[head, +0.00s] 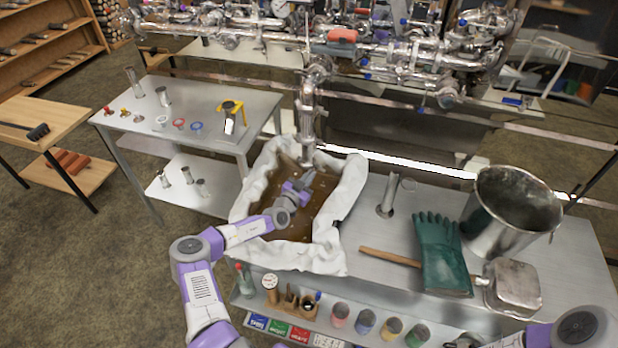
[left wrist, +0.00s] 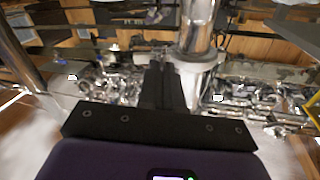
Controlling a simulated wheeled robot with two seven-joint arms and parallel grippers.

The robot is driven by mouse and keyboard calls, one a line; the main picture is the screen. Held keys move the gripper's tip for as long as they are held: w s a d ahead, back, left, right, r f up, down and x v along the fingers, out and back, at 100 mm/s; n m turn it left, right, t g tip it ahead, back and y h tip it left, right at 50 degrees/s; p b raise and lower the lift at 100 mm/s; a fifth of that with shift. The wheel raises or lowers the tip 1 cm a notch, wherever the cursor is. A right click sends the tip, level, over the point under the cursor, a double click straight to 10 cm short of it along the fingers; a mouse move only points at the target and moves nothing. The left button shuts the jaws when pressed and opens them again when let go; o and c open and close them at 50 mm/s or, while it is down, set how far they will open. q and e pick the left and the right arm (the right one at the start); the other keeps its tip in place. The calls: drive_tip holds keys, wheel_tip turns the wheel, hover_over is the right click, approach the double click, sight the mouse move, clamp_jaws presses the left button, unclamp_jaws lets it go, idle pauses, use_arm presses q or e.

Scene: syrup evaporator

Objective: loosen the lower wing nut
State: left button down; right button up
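I cannot make out the lower wing nut in either view. A vertical steel pipe (head: 307,118) comes down from the pipework and ends above a cloth-lined pan (head: 342,215) of brown liquid. My left gripper (head: 309,178) is over the pan, just below the pipe's lower end. In the left wrist view the dark fingers (left wrist: 162,72) lie side by side with nothing visible between them, and look shut. The pipe and its pale collar (left wrist: 197,62) are just right of and beyond the fingertips. My right gripper is out of view; only part of that arm shows at bottom right.
Shiny pipework with valves (head: 390,50) runs across the back. A green glove (head: 441,255), a wooden-handled scoop (head: 513,287) and a steel pot (head: 510,210) stand to the right of the pan. A side table (head: 190,105) with small fittings is at left.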

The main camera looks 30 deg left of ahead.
use_arm(q)
drive_tip(key=c, duration=1.3)
unclamp_jaws()
drive_tip(key=s+p, duration=0.2)
drive_tip(key=s, duration=0.5)
drive_tip(key=shift+s, duration=0.3)
